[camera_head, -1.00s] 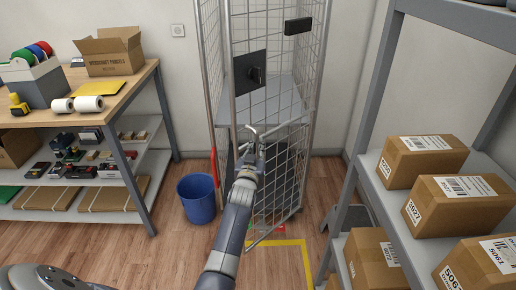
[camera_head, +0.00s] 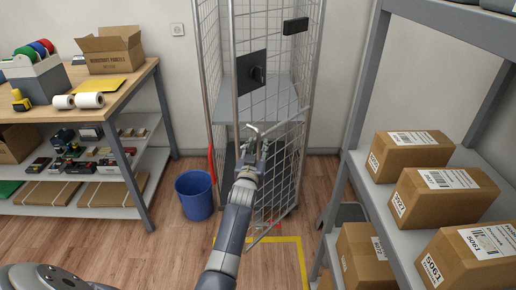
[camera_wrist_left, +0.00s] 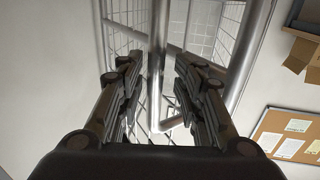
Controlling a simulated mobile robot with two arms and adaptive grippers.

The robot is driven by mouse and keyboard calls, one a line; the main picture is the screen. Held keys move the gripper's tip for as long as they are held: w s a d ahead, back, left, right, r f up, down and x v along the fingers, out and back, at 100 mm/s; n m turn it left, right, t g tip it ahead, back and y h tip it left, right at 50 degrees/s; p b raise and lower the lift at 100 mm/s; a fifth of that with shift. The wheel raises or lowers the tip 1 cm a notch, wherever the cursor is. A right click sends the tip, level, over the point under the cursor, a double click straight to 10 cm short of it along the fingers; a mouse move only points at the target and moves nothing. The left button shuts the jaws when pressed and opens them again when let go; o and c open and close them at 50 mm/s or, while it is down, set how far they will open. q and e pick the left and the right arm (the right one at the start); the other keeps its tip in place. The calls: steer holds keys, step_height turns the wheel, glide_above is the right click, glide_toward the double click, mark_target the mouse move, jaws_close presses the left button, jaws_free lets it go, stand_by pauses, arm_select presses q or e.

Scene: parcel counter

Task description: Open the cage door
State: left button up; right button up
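The tall wire cage (camera_head: 304,80) stands against the back wall. Its half-height mesh door (camera_head: 285,165) stands ajar, with its near lower corner out toward me. A black plate with a knob (camera_head: 252,72) sits on the cage front above the door. My left gripper (camera_head: 252,135) is at the door's upper near corner. In the left wrist view its two fingers (camera_wrist_left: 157,85) are apart, with a vertical metal tube (camera_wrist_left: 158,40) showing in the gap. I cannot tell whether they touch it. My right gripper is not in view.
A blue bucket (camera_head: 194,196) stands on the floor left of the cage. A packing bench (camera_head: 140,82) is at the left. A grey shelf with cartons (camera_head: 411,154) is close on the right.

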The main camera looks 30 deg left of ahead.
arm_select(q)
steer(key=shift+w+d, duration=0.15)
steer(key=shift+w, duration=0.05)
steer(key=shift+s+d, duration=0.25)
steer(key=shift+s, duration=0.05)
steer(key=v, duration=1.1)
steer(key=shift+s+a, duration=0.15)
steer(key=shift+s, duration=0.1)
